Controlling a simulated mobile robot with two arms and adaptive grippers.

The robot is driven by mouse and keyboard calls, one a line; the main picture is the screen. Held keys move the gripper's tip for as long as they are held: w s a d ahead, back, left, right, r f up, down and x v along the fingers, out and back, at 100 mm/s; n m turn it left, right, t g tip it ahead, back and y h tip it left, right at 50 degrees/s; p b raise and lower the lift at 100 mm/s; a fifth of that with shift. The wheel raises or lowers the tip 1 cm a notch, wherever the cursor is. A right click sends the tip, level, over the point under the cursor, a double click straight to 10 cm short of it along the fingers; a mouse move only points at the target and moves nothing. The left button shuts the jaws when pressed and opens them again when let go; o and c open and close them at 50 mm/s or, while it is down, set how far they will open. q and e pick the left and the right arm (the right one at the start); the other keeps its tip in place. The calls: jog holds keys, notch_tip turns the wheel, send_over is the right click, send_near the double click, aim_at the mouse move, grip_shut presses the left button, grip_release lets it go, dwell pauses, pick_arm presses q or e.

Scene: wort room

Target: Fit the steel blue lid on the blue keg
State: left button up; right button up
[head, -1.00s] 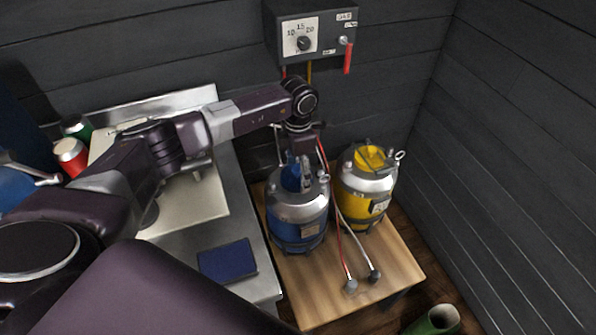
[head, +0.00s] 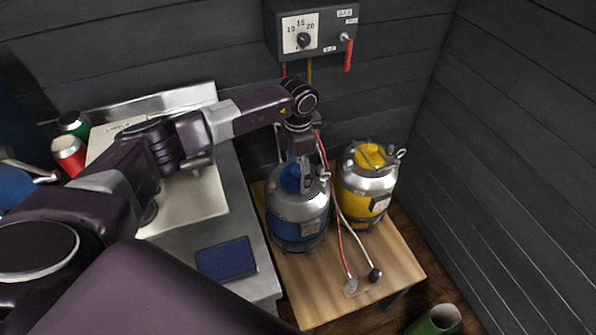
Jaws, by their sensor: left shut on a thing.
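The blue keg (head: 297,228) stands upright on the wooden table (head: 309,300), with a silver top and a blue lower body. The steel blue lid (head: 289,178) is at the keg's top opening, partly hidden by my gripper. My left gripper (head: 305,186) reaches down from above and is shut on the lid. I cannot tell whether the lid is seated in the opening or just above it. My right gripper is not in view.
A yellow keg (head: 357,201) with a yellow lid stands close on the right. A control box (head: 322,52) hangs above. A steel counter with a blue pad (head: 226,259) lies to the left.

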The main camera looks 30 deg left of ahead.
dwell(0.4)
pick_arm(q)
jog(key=o, duration=1.7)
jog(key=shift+f, duration=0.1)
jog(key=shift+r, duration=0.2)
jog(key=shift+r+p, duration=2.1)
jog(key=shift+r, duration=1.25)
